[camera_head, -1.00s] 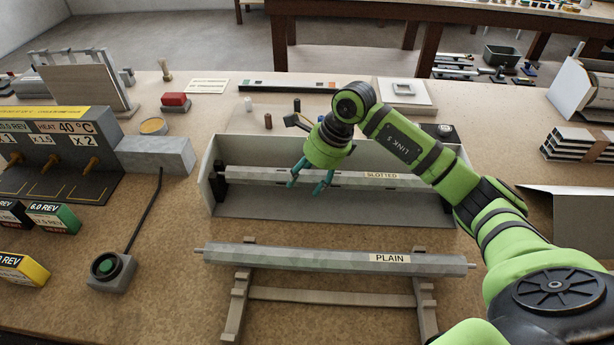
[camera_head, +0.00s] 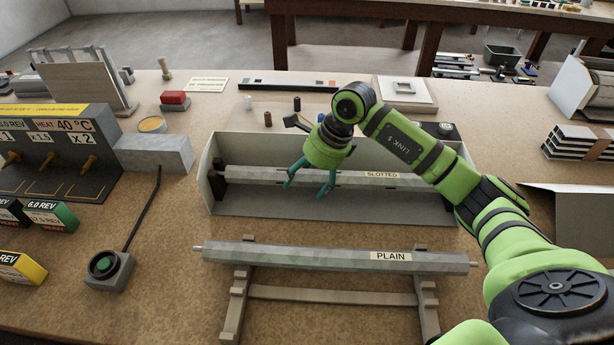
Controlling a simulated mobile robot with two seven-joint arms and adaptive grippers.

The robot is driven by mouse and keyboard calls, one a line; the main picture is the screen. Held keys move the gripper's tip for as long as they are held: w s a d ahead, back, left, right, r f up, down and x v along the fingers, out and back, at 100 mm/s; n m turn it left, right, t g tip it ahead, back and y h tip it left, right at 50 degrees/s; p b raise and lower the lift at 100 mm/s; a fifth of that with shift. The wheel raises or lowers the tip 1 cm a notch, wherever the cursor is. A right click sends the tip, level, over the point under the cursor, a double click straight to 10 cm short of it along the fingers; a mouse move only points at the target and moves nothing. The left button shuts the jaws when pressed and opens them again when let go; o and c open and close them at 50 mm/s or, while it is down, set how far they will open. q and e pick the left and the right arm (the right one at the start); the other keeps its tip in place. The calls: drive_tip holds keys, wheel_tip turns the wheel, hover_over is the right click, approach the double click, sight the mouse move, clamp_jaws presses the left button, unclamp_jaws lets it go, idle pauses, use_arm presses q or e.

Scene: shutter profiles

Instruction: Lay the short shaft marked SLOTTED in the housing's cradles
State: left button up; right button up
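The shaft marked SLOTTED (camera_head: 395,181) lies lengthwise inside the open grey housing (camera_head: 300,209). Its left end is at a black cradle (camera_head: 219,182); its right end is hidden behind my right arm. My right gripper (camera_head: 305,190) is over the middle of this shaft, pointing down. Its teal fingers are spread, with the shaft showing between them. I cannot tell whether they touch it. The shaft marked PLAIN (camera_head: 330,257) rests on a wooden stand (camera_head: 330,296) in front of the housing. My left gripper is not in view.
A push button (camera_head: 104,265) on a cable and a grey block (camera_head: 155,153) stand left of the housing. A heater unit (camera_head: 60,150) and labelled boxes (camera_head: 50,215) are farther left. Small pegs (camera_head: 268,119) stand behind the housing.

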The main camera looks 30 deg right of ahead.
idle(0.3)
drive_tip(key=v, duration=1.2)
drive_tip(key=shift+a, duration=0.1)
idle(0.3)
